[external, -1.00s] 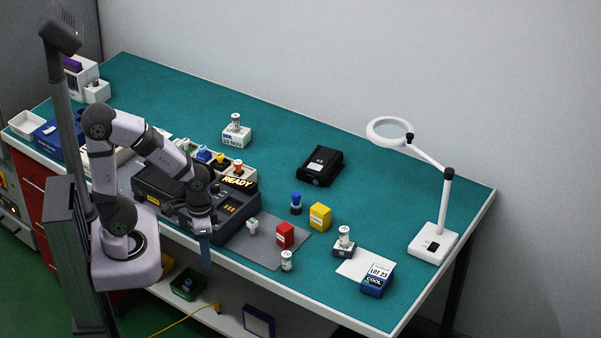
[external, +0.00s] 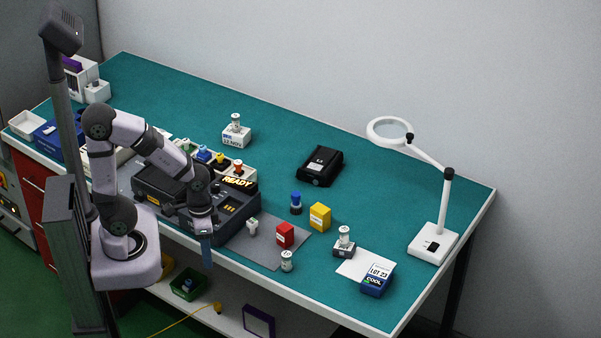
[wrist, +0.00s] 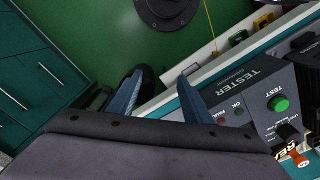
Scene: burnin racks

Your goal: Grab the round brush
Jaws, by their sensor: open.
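A small round piece with a blue top and a dark lower part (external: 296,203) stands upright on the teal bench, left of the yellow block. It looks like the round brush, but it is too small to be sure. My gripper (external: 207,255) points down at the bench's front edge, in front of the dark tester, well to the left of and nearer than this piece. In the wrist view my gripper (wrist: 158,92) shows two blue fingers apart with nothing between them. The brush is not visible in the wrist view.
The tester (external: 233,217) stands close behind my gripper. A red block (external: 285,235), a white vial (external: 287,261) and the yellow block (external: 320,216) stand near the brush. A black case (external: 320,166) lies behind. A magnifier lamp (external: 434,243) stands at right.

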